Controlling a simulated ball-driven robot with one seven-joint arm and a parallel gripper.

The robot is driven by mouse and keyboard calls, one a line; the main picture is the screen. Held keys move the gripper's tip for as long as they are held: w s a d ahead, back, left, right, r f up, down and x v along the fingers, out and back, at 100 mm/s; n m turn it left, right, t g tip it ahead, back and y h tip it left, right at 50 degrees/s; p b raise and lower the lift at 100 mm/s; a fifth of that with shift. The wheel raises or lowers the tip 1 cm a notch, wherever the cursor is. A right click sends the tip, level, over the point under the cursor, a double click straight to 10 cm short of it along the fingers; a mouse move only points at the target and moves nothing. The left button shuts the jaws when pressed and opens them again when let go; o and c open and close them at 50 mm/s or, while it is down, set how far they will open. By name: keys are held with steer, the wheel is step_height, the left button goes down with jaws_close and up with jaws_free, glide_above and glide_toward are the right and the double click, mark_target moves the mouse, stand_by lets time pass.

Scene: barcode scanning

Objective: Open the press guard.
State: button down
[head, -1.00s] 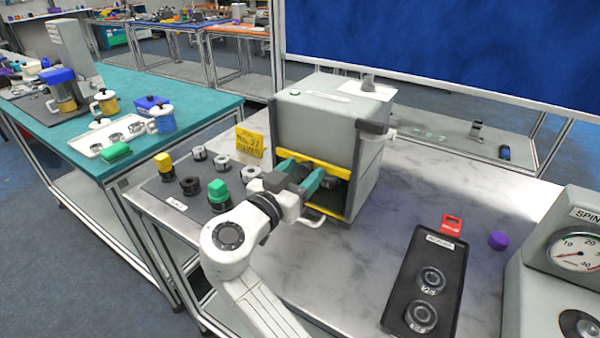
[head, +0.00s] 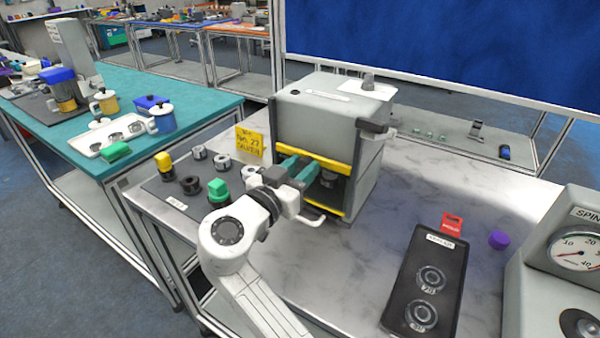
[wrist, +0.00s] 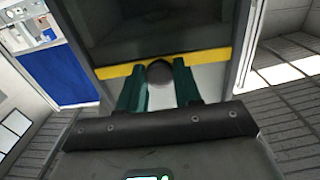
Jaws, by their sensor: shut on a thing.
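The press (head: 330,115) is a grey box on the marble-topped table. Its guard (head: 315,161) has a yellow lower edge, raised above the yellow sill, with an open gap between them. Inside the gap a dark rounded part shows. My gripper (head: 302,168) has teal fingers and reaches the guard's edge from the front left. In the wrist view, the fingertips (wrist: 158,75) stand on either side of a dark round knob (wrist: 158,70) at the yellow edge (wrist: 205,63). My gripper is shut on this knob. The knob's far side is hidden.
Left of the press are a yellow note (head: 250,143) and a grey mat (head: 165,191) with several small parts. Bare marble lies between press and tray.

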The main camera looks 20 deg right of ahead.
step_height(320, 180, up, 10)
stand_by(0.3)
steer(key=c, duration=0.8)
jaws_free()
steer(key=shift+f, duration=0.1)
steer(key=b+v, duration=0.2)
steer(key=v, duration=0.8)
steer(key=shift+s+a, duration=0.2)
steer(key=shift+a, duration=0.15)
